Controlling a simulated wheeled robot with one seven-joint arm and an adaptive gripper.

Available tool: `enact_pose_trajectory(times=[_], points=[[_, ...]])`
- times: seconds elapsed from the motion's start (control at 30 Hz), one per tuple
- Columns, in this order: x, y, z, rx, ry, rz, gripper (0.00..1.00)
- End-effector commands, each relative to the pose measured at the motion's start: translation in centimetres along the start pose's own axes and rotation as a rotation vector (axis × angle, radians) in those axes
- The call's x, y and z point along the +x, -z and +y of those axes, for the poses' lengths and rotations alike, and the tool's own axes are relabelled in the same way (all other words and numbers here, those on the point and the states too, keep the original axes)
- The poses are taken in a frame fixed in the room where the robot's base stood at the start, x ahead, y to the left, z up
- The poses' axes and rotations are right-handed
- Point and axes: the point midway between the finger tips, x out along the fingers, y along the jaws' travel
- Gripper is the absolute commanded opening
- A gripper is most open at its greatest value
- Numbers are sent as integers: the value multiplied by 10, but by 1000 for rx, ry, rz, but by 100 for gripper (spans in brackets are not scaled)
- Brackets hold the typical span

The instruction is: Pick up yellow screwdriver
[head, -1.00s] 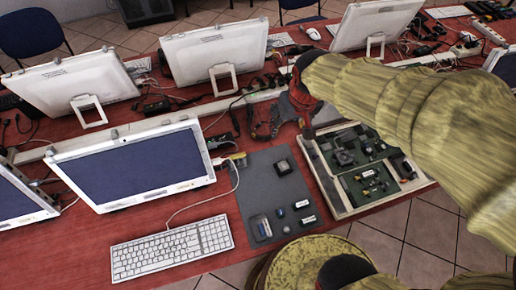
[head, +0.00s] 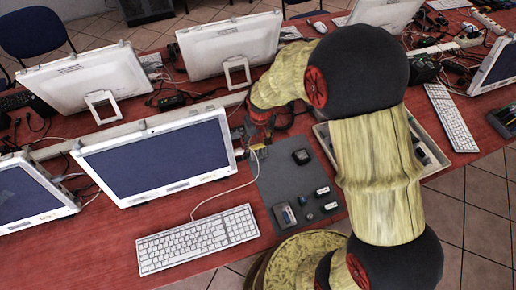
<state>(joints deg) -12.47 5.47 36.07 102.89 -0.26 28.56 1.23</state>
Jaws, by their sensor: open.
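A small yellow item (head: 257,147) lies on the red table by the upper left edge of the grey mat, beside the monitor. It is too small to tell whether it is the yellow screwdriver, and no other clear screwdriver shows. My gripper (head: 257,126), black and red, points down just above and behind this item among dark cables. It is open; its fingertips are hard to make out against the cables. I cannot tell whether it touches anything.
The grey mat (head: 277,183) holds several small parts. A monitor (head: 155,163) stands close left of my gripper, with a keyboard (head: 198,239) in front. A parts tray (head: 325,138) is mostly hidden behind my arm. Cables crowd the table's middle.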

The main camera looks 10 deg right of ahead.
Motion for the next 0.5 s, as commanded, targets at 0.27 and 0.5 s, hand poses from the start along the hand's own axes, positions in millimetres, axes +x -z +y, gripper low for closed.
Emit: enact_pose_trajectory(times=[0.27,0.5], points=[[40,-3,2,0,0,-4,58],[41,-2,2,0,0,-2,58]])
